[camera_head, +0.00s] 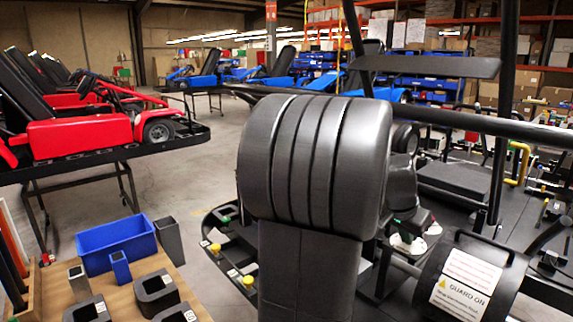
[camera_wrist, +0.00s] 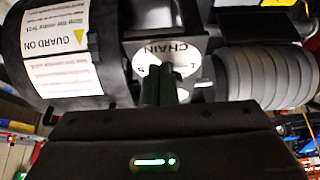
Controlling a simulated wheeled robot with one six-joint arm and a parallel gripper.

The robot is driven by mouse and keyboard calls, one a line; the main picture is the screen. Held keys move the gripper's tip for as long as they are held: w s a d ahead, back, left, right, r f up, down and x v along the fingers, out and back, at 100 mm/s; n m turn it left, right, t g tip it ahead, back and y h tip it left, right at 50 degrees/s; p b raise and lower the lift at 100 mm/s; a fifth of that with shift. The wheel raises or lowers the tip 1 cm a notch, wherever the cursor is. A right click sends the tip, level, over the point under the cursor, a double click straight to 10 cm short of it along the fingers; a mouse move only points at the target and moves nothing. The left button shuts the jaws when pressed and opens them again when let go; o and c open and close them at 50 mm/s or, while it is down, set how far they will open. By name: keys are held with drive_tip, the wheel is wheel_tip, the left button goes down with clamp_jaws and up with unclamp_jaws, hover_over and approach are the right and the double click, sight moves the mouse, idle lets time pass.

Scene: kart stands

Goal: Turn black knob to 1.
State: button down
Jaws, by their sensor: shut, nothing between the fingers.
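A round white dial plate (camera_wrist: 185,64) marked CHAIN shows at the upper middle of the wrist view. It bears small marks near its lower edge, upside down to the camera. My gripper (camera_wrist: 163,82) is shut, with its dark fingers in front of the middle of this plate. I cannot make out the black knob apart from the fingers; they likely hide it. Whether the fingertips touch anything is not clear. In the head view, white round plates (camera_head: 407,244) show beside my arm's end, partly covered by it.
A black cylindrical guard with a GUARD ON label (camera_head: 464,284) is close by; it is at the left of the wrist view (camera_wrist: 66,60). A grey ribbed cylinder (camera_wrist: 265,78) is at the right there. A blue bin (camera_head: 115,245) stands on a wooden table at the head view's left.

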drive_tip(key=shift+a, duration=0.1)
drive_tip(key=shift+s+a, duration=0.15)
drive_tip(key=shift+s, duration=0.1)
wheel_tip(320, 180, up, 6)
drive_tip(key=p, duration=0.4)
drive_tip(key=shift+a, duration=0.1)
